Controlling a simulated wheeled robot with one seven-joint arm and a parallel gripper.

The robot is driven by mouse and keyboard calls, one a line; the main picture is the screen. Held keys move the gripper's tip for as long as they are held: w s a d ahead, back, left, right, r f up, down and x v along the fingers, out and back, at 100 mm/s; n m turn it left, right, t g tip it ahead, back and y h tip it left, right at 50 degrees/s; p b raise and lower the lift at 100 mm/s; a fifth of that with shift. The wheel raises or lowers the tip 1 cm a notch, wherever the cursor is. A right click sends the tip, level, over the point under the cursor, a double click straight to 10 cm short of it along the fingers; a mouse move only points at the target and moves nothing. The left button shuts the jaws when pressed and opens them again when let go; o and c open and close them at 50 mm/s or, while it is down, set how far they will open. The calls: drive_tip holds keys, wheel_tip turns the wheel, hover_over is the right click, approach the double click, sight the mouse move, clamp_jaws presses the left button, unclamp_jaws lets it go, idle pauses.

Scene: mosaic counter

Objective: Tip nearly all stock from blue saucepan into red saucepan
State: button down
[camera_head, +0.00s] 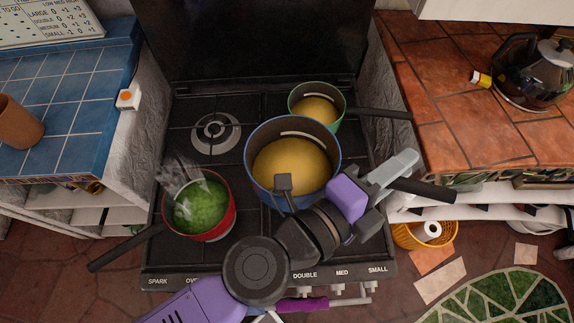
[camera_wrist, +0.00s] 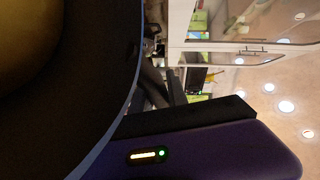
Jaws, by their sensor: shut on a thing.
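The blue saucepan (camera_head: 250,176) is right of centre over the hob, holding yellow stock (camera_head: 288,166). Its blue rim (camera_wrist: 119,118) and dark inside fill the left of the wrist view. My gripper (camera_head: 372,188) is shut on its black handle, whose end (camera_head: 425,190) sticks out to the right. Part of the handle is hidden by my gripper. The pan looks about level; I cannot tell whether it touches the hob. The red saucepan (camera_head: 231,216) stands at the hob's front left, apart from the blue one, with steaming green contents (camera_head: 203,207).
A green saucepan (camera_head: 340,121) with yellow contents stands behind the blue one, its handle pointing right. The red pan's handle (camera_head: 125,248) points to the front left. The back-left burner (camera_head: 216,132) is free. Tiled counters, blue (camera_head: 62,88) and terracotta (camera_head: 440,115), flank the hob (camera_head: 160,262).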

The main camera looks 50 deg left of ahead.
sight(300, 180)
drive_tip(key=s+a+f+n+y+b, duration=0.1)
drive_tip(key=s+a+y, duration=0.1)
drive_tip(key=s+a, duration=0.1)
drive_tip(key=s+a+f+n+y+b, duration=0.1)
drive_tip(key=s+a+n+y+b, duration=0.1)
drive_tip(key=s+a+y, duration=0.1)
drive_tip(key=s+a+f+n+g+y+b, duration=0.1)
drive_tip(key=s+a+n+y, duration=0.1)
drive_tip(key=s+a+y, duration=0.1)
drive_tip(key=shift+s+a+f, duration=0.2)
drive_tip(key=shift+a+f, duration=0.2)
drive_tip(key=shift+a, duration=0.4)
drive_tip(key=s+a+f+n+g+y+b, duration=0.1)
drive_tip(key=s, duration=0.1)
drive_tip(key=s+a+n+y+b, duration=0.1)
drive_tip(key=s+a+y, duration=0.1)
drive_tip(key=s+a+f+n+g+y, duration=0.1)
drive_tip(key=s+a, duration=0.1)
drive_tip(key=shift+s+f+n+g+y+b, duration=0.3)
drive_tip(key=shift+s+y+b, duration=0.1)
drive_tip(key=shift+s+a+f+g+y, duration=0.15)
drive_tip(key=shift+f+g+y, duration=0.1)
drive_tip(key=shift+f, duration=0.2)
drive_tip(key=shift+s+a+f+g+y, duration=0.15)
drive_tip(key=shift+f+y, duration=0.1)
drive_tip(key=shift+f, duration=0.15)
